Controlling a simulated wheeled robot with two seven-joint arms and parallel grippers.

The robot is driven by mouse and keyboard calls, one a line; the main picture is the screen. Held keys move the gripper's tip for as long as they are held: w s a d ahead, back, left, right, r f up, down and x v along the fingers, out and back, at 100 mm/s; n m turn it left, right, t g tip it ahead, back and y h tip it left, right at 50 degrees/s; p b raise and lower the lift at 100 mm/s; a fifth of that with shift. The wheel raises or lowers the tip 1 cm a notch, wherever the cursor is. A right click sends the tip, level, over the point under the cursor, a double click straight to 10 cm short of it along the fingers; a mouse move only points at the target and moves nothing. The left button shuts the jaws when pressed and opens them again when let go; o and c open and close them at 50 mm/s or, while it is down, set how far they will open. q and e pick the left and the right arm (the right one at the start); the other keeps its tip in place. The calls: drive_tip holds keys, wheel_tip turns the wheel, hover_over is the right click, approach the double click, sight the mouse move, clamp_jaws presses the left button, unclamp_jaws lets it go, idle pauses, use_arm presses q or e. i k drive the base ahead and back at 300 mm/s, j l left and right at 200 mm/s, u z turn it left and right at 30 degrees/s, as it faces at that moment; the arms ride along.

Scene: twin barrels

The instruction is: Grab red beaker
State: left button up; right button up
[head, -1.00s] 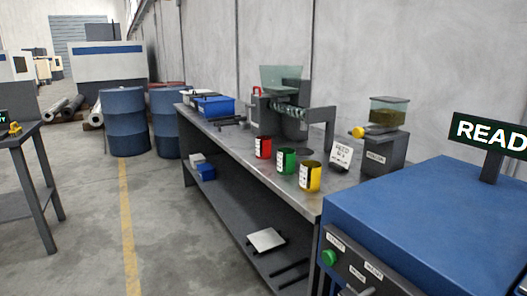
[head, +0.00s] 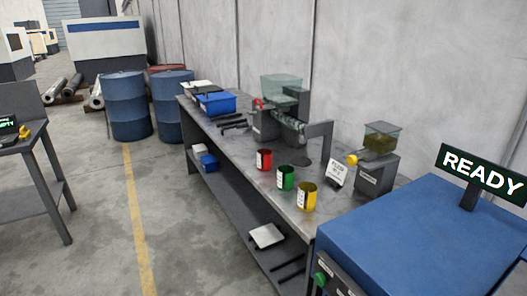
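A red beaker (head: 264,159) with a white label stands upright on the grey workbench (head: 228,146). A green beaker (head: 286,178) and a yellow beaker (head: 307,197) stand in a row with it, nearer to me. The red one is the farthest of the three, in front of a grey machine with a clear hopper (head: 283,92). Neither of my grippers shows in the head view.
A blue machine (head: 400,235) with a READY sign (head: 483,172) fills the lower right. A blue bin (head: 215,103) sits at the bench's far end. Two blue barrels (head: 126,105) stand beyond it. A dark table (head: 35,170) is at left. Floor between is open.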

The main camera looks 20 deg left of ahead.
sight(265, 156)
drive_tip(key=i+j, duration=1.05)
drive_tip(key=j, duration=0.2)
drive_tip(key=i+j+u, duration=0.15)
drive_tip(key=i+j, duration=0.9)
drive_tip(key=j, duration=0.15)
